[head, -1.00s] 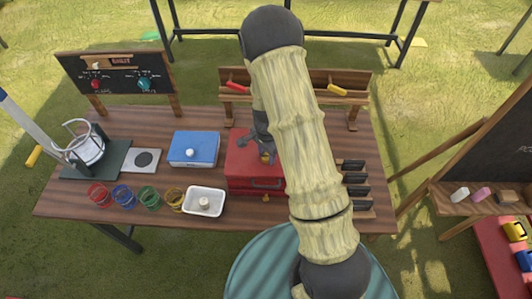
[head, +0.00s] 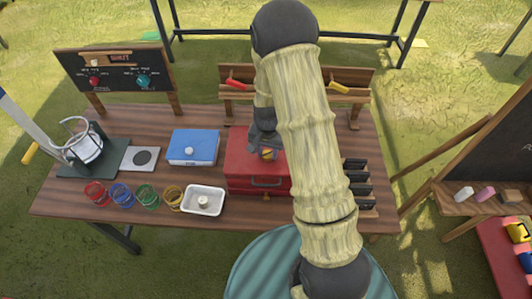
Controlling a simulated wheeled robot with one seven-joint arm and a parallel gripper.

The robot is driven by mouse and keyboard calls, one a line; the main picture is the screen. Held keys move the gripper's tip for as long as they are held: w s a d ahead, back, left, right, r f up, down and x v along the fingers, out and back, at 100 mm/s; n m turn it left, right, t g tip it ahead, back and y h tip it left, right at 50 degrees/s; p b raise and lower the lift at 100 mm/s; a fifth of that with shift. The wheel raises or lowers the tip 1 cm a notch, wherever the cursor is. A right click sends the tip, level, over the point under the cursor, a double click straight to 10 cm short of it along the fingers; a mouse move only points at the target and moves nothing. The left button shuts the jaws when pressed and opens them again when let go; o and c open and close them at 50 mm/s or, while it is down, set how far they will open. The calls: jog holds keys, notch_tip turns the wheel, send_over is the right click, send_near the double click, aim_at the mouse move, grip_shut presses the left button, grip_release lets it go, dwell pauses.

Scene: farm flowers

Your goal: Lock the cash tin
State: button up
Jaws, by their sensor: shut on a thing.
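The cash tin looks to be the red box (head: 240,173) near the middle of the wooden table, with its lid down. A dark handle (head: 266,182) shows on its front, and a small yellow-gold piece (head: 267,196) sits at its front lower edge. My gripper (head: 266,150) is over the tin's lid, shut on a small yellow-orange thing (head: 268,154). It is too small to tell what this thing is, or whether it touches the lid. My arm hides the tin's right end.
A blue box (head: 193,147) and a white tray (head: 203,201) stand left of the tin. Several coloured wire rings (head: 122,195) lie further left. A wooden rack (head: 290,89) stands behind. Dark slotted holders (head: 357,190) are to the right, partly behind my arm.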

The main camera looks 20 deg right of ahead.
jog(key=n, duration=0.2)
jog(key=n+b, duration=0.1)
jog(key=shift+w+n, duration=0.2)
jog(key=shift+n, duration=0.2)
jog(key=n, duration=0.4)
jog(key=shift+w+a+r+n+b, duration=0.1)
jog(key=shift+w+n+b, duration=0.05)
jog(key=shift+n+b, duration=0.2)
jog(key=shift+n, duration=1.75)
jog(key=shift+s, duration=0.2)
jog(key=o, duration=1)
